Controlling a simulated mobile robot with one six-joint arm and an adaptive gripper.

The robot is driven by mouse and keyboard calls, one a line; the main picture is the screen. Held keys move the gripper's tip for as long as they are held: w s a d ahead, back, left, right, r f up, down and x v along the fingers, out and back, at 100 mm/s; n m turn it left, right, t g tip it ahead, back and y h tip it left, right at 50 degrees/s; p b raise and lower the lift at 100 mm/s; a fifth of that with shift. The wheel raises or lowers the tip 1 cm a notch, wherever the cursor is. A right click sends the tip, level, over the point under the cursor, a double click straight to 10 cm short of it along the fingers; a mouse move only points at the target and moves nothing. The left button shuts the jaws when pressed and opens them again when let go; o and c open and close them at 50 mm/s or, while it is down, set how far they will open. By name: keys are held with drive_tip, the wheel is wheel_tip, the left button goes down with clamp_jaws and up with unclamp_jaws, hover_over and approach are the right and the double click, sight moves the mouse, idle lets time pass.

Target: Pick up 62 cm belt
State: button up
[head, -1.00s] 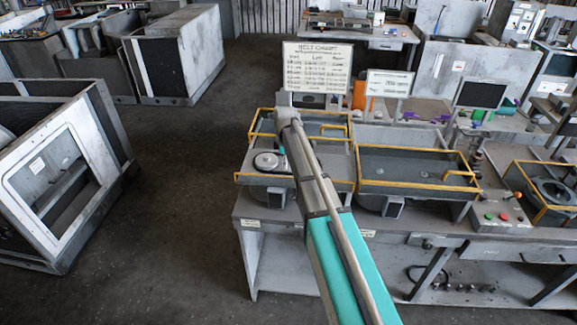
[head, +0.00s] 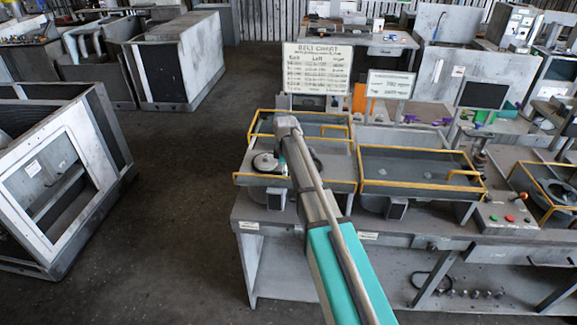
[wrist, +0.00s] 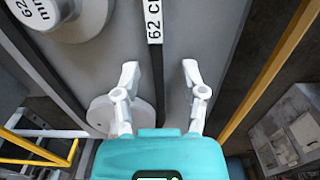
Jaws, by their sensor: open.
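The 62 cm belt (wrist: 156,75) is a black strip with a white tag (wrist: 154,22) reading "62 c", cut off at the top of the wrist view. It runs down between the two white fingers of my gripper (wrist: 158,85). The fingers are open, one on each side of the belt, and neither visibly touches it. In the head view my arm covers the middle of the left yellow-railed tray (head: 335,150), and the belt cannot be made out there.
A round pulley (wrist: 52,12) marked in mm stands at upper left in the wrist view. Yellow rails (wrist: 285,50) run on both sides. A belt chart sign (head: 317,68) stands behind the tray. A second railed tray (head: 415,165) is to the right.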

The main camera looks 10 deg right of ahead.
clamp_jaws()
idle(0.3)
drive_tip(key=shift+r, duration=0.15)
idle(0.3)
wheel_tip(320, 180, up, 3)
drive_tip(key=p, duration=0.3)
drive_tip(key=s+a+r+p, duration=0.2)
drive_tip(key=s+r+p, duration=0.7)
drive_tip(key=s, duration=0.5)
drive_tip(key=shift+r+p, duration=0.35)
drive_tip(key=shift+p, duration=0.15)
drive_tip(key=shift+r, duration=0.1)
